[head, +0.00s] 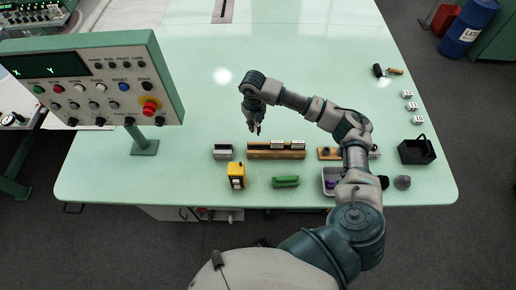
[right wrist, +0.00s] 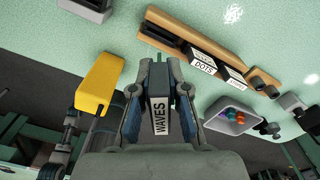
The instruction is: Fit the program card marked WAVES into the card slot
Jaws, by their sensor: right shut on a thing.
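My right gripper (head: 256,129) is above the table, just behind the left part of the wooden card rack (head: 262,155). In the right wrist view, the right gripper (right wrist: 160,85) is shut on the WAVES card (right wrist: 161,116), a dark card with a white label facing the camera. The wooden rack (right wrist: 232,54) holds the DOTS card (right wrist: 203,63) and another white-labelled card (right wrist: 235,77). A small grey block (head: 222,153) left of the rack may be the card slot; its opening is not clear. It shows partly in the wrist view (right wrist: 92,6). My left gripper is out of view.
A yellow device (head: 236,174) and a green block (head: 286,182) lie in front of the rack. A grey tray (right wrist: 231,118) with coloured pieces is to the right. A control panel (head: 90,80) stands at the left. The table behind the rack is mostly clear.

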